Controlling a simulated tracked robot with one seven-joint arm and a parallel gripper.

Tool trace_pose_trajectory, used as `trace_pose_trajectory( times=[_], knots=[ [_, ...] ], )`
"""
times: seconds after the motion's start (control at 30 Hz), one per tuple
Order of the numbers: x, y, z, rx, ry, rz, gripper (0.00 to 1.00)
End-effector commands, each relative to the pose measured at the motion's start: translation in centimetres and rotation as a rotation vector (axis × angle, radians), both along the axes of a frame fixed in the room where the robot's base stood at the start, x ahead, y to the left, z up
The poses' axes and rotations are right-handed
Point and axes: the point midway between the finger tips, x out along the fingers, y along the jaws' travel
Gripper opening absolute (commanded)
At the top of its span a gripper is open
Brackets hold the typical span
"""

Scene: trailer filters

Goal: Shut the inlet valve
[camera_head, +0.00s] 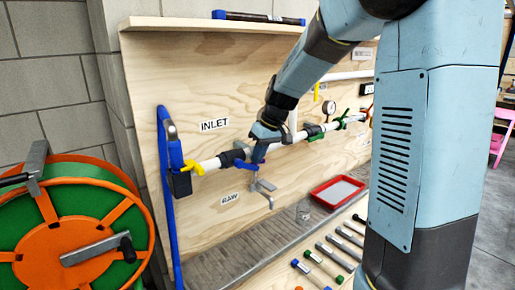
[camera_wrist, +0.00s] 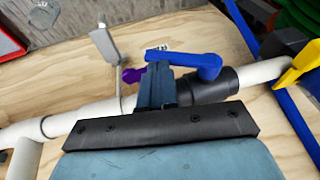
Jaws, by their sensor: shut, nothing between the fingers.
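The INLET label (camera_head: 214,125) is on the plywood panel above a white pipe (camera_head: 210,164). Below it is a black valve body (camera_head: 232,157), also in the wrist view (camera_wrist: 212,86), with a blue lever (camera_wrist: 198,62). In the wrist view the lever lies roughly along the pipe, its free end toward the left. My gripper (camera_wrist: 158,72) is shut and empty, its fingertips beside the lever's free end. I cannot tell whether they touch. In the head view my gripper (camera_head: 257,152) is in front of the pipe, just right of the valve.
A yellow handle (camera_head: 193,167) is left of the valve, near a blue hose (camera_head: 167,210). A purple handle (camera_wrist: 133,75) and a grey tap (camera_head: 264,190) are close to my fingers. A red tray (camera_head: 338,191) and several tools lie below. A green-orange reel (camera_head: 75,225) stands left.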

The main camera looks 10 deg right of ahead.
Motion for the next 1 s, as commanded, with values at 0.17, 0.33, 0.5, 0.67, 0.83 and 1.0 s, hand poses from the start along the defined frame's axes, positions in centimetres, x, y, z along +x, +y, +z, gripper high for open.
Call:
trace_pose_trajectory(
  times=[0.17,0.33,0.5,0.67,0.83,1.0],
  knots=[
    [-0.1,0.1,-0.2,0.0,0.001,0.0,0.0],
    [-0.1,0.1,-0.2,0.0,0.0,0.0,0.0],
    [0.0,-0.1,-1.1,-0.001,0.002,-0.002,0.0],
    [0.0,-0.1,-1.1,0.0,0.0,0.0,0.0],
    [0.0,-0.1,-1.0,0.0,0.0,0.0,0.0],
    [0.0,0.0,-0.7,0.0,0.0,0.001,0.0]
  ],
)
